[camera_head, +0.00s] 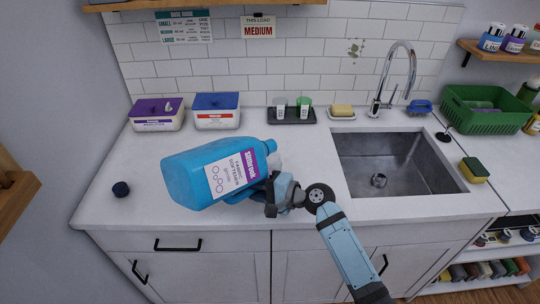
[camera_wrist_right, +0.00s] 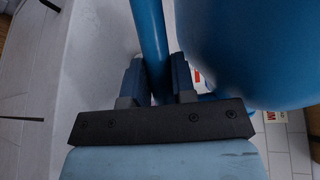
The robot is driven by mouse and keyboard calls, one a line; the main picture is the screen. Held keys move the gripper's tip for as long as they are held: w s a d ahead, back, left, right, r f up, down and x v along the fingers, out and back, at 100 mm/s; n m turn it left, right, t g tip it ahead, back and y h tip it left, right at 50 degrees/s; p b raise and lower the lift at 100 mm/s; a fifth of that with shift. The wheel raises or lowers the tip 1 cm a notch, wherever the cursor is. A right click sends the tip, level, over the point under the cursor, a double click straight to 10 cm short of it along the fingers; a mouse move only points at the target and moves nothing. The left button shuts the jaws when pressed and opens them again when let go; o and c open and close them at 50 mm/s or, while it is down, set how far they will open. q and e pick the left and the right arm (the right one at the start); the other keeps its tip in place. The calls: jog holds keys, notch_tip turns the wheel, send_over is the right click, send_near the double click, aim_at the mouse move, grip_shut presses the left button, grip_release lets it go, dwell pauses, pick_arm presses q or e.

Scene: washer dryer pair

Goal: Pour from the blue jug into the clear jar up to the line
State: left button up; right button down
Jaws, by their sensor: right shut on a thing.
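The blue jug (camera_head: 200,172), with a purple and white fabric softener label, is held above the counter, tipped well over with its mouth toward the right. My right gripper (camera_head: 272,190) is shut on its handle. In the right wrist view the two fingers (camera_wrist_right: 158,85) close around the handle (camera_wrist_right: 151,40), beside the jug's body (camera_wrist_right: 245,50). A faint clear shape, probably the clear jar (camera_head: 277,160), shows just below the jug's mouth, mostly hidden by the jug and gripper. Its line, its level and any stream cannot be made out. My left gripper is out of view.
A dark blue cap (camera_head: 121,189) lies on the counter (camera_head: 120,215) at left. Two tubs, a purple-lidded one (camera_head: 157,115) and a blue-lidded one (camera_head: 216,111), stand behind. A dark tray (camera_head: 291,118) holds two small cups. The sink (camera_head: 395,165) is right. A wall sign (camera_head: 259,27) reads MEDIUM.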

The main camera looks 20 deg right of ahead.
jog(key=shift+a+r+m+y+p, duration=0.2)
jog(key=shift+r+m+y+p, duration=0.2)
jog(key=shift+r+m+p, duration=0.3)
dwell(1.4)
jog(key=shift+s+a+r, duration=0.1)
jog(key=shift+s, duration=0.05)
jog(key=shift+s+a, duration=0.15)
jog(key=shift+a, duration=0.25)
jog(key=shift+s+a+r+y, duration=0.1)
jog(key=shift+a+r+y, duration=0.05)
jog(key=shift+r+y, duration=0.15)
dwell(1.6)
jog(key=f+n+b, duration=0.1)
jog(key=f+n+h+b, duration=0.1)
jog(key=f+b, duration=0.1)
jog(key=d+f+n+h+b, duration=0.1)
jog(key=shift+w+d+f, duration=0.1)
jog(key=shift+w+f, duration=0.2)
jog(key=shift+w+d, duration=0.1)
jog(key=shift+r, duration=0.2)
